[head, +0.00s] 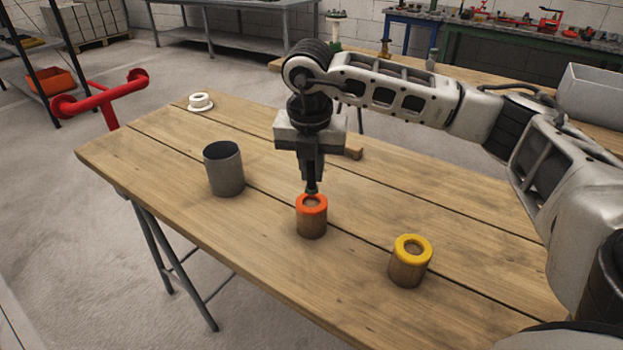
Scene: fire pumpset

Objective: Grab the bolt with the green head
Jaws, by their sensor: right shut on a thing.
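I see no bolt with a green head on the wooden table (180,160). My right gripper (311,189) points straight down, its fingers closed together at the far rim of a brown cylinder with an orange ring top (312,222). The fingertips meet that rim, and the cylinder stands upright on the table. What lies between the fingers is too small to make out clearly. A brown cylinder with a yellow ring top (408,268) stands to the right, apart from the gripper. My left gripper is not in view.
A grey open cup (224,170) stands left of the gripper, and a white ringed part (200,102) lies at the far left corner. A small brown piece (353,153) lies behind the gripper. Red piping (103,97) stands beyond the table. The table's near left part is clear.

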